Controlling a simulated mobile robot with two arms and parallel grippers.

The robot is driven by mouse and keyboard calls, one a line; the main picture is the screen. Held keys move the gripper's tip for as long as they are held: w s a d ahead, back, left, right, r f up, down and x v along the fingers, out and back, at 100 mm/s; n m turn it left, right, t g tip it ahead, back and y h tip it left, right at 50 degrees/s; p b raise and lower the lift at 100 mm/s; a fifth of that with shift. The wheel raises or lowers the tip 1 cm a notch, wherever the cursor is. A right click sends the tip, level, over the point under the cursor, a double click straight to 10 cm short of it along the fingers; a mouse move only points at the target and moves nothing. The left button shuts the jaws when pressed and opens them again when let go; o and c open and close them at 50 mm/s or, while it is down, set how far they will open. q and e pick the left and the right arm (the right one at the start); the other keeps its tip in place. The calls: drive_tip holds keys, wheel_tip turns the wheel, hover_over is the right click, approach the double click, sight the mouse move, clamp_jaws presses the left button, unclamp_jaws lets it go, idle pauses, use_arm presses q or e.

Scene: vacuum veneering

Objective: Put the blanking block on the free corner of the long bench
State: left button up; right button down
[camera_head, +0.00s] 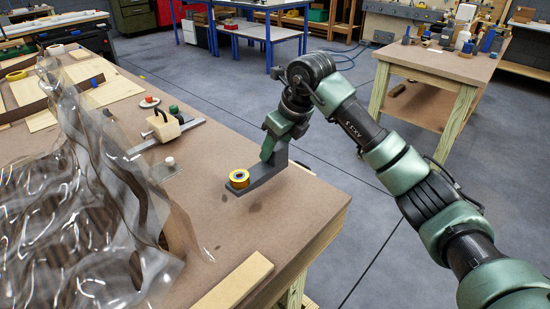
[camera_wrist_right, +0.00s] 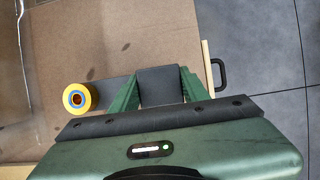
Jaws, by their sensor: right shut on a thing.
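My right gripper (camera_head: 272,150) is over the near bench (camera_head: 235,235), close to its right edge. It is shut on a dark grey block, seen between the green fingers in the right wrist view (camera_wrist_right: 160,86). A flat dark grey strip (camera_head: 262,180) reaches from the fingers toward a yellow roll (camera_head: 238,178) with a blue ring; the roll also shows in the right wrist view (camera_wrist_right: 79,98). I cannot tell whether strip and block are one piece, or whether they touch the bench. A pale wooden block (camera_head: 164,125) with a dark handle lies farther back. My left gripper is not in view.
A clear crumpled sheet (camera_head: 80,215) covers the bench's left side. A pale wood strip (camera_head: 233,284) lies at the front. A metal bar (camera_head: 180,134) lies by the wooden block. Another bench (camera_head: 440,62) with bottles stands back right. Bare bench shows around the gripper.

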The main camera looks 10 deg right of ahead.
wheel_tip(320, 180, down, 3)
drive_tip(key=shift+f, duration=0.1)
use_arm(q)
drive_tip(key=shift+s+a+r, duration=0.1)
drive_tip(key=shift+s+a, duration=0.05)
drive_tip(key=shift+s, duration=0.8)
use_arm(e)
drive_tip(key=shift+f, duration=0.3)
drive_tip(key=c, duration=0.7)
unclamp_jaws()
drive_tip(key=shift+f, duration=0.1)
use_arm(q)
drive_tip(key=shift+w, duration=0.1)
use_arm(e)
drive_tip(key=shift+s+r, duration=0.1)
drive_tip(key=shift+r, duration=0.3)
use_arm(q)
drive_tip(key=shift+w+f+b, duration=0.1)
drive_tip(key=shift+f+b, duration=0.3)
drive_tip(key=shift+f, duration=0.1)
use_arm(e)
drive_tip(key=v, duration=1.1)
drive_tip(key=shift+s+r, duration=0.1)
drive_tip(key=shift+r, duration=0.1)
